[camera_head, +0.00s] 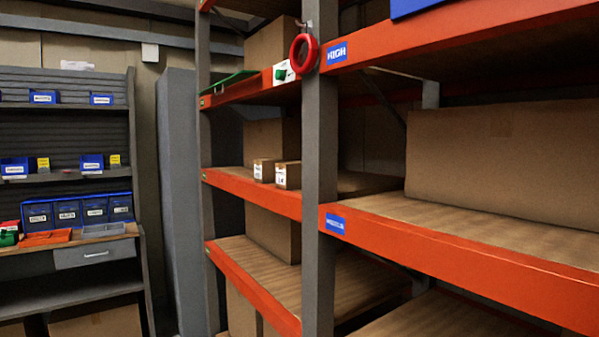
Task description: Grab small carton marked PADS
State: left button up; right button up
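Two small brown cartons stand side by side on the middle shelf of the left rack bay, close to its front edge. The left small carton (263,170) and the right small carton (288,175) each carry a white label on the front. The lettering is too small and blurred to read, so I cannot tell which one is marked PADS. The right carton is close to the grey rack upright. Neither of my grippers is in view.
The middle shelf's orange beam (250,192) runs below the cartons. A grey upright (320,180) stands right of them, with a red ring (303,53) hanging high on it. A larger box (268,142) is behind. A workbench with blue bins (80,211) is left.

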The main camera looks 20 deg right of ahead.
aim_at(265, 170)
jog(key=i+j+z, duration=0.55)
jog(key=j+z, duration=0.2)
jog(key=i+j+z, duration=0.15)
jog(key=j, duration=0.2)
jog(key=i+j+z, duration=0.1)
jog(key=j, duration=0.25)
